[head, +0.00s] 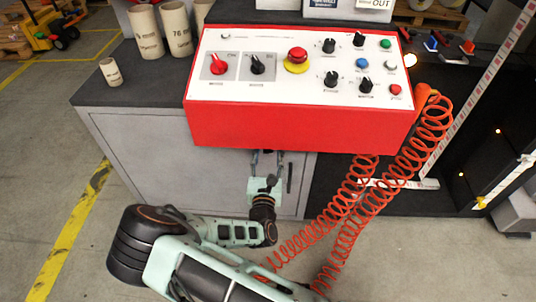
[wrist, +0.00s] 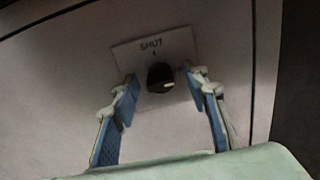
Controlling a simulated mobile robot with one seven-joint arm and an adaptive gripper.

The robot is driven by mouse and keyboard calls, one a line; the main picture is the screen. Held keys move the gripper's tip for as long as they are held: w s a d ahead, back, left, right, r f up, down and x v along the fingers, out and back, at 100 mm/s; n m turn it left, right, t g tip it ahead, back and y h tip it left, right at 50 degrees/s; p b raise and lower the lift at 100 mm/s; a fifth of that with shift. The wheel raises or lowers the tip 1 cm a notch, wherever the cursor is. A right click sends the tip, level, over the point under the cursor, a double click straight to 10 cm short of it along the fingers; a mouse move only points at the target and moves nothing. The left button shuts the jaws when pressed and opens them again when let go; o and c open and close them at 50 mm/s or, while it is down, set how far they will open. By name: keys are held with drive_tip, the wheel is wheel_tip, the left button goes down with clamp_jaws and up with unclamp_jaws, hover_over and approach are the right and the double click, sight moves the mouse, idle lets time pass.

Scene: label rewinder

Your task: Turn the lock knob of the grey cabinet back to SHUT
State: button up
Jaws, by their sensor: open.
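The grey cabinet (head: 150,150) stands under the red control box in the head view. In the wrist view its black lock knob (wrist: 160,75) sits on a pale square plate (wrist: 135,55). The word SHUT and a short tick are above the knob. A second label at the plate's right is mostly hidden by a finger. A pale mark shows low on the knob's right side, not at the SHUT tick. My gripper (wrist: 164,88) is open, with one blue-padded finger on either side of the knob, apart from it. In the head view my gripper (head: 267,163) is at the cabinet door, and the knob is hidden.
The red control box (head: 300,125) overhangs the door just above my gripper. A dark vertical handle (head: 290,178) is on the door to the right. Coiled orange hoses (head: 345,200) hang right of my arm. Cardboard cores (head: 146,32) stand on the top.

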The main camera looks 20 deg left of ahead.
drive_tip(key=shift+c, duration=0.5)
clamp_jaws()
